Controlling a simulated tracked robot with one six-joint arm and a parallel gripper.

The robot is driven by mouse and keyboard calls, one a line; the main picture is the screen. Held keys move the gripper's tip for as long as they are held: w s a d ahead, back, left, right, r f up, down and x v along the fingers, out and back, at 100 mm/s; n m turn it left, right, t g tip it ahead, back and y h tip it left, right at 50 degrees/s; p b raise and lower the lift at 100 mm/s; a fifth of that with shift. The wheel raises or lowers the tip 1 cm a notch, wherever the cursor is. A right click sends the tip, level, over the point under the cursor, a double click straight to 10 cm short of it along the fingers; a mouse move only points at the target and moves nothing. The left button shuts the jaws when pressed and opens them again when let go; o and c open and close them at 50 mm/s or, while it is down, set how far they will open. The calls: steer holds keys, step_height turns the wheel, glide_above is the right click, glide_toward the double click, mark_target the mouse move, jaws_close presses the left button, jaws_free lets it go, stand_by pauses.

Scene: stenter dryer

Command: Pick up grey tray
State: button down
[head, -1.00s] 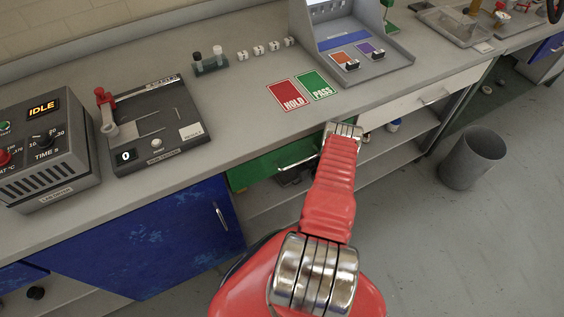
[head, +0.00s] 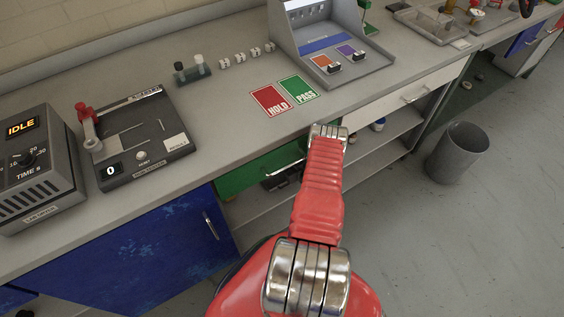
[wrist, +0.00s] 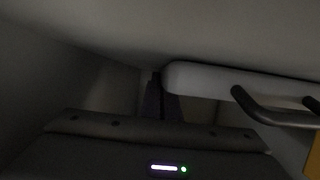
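A shallow greyish tray (head: 424,27) with small items on it stands on the far bench, at the top right of the head view. I cannot tell for sure that it is the grey tray. No other clear tray shows. My red arm reaches forward toward the bench front, and its far end hides my gripper in the head view. In the dim wrist view, narrow dark shapes that look like my gripper (wrist: 161,98) show beyond the dark wrist housing. Whether they are open or shut is unclear. No tray can be made out there.
A pale rounded edge with a dark handle (wrist: 265,112) is close on the right in the wrist view. The bench has a green drawer (head: 250,172), a white drawer (head: 385,108) and open shelves below.

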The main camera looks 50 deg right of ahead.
steer(key=shift+r, duration=0.7)
steer(key=shift+d+r, duration=0.1)
steer(key=shift+r, duration=0.8)
steer(key=s+a, duration=0.2)
steer(key=s, duration=0.6)
steer(key=s+a, duration=0.3)
steer(key=s, duration=0.6)
steer(key=shift+a, duration=0.3)
steer(key=shift+s, duration=0.15)
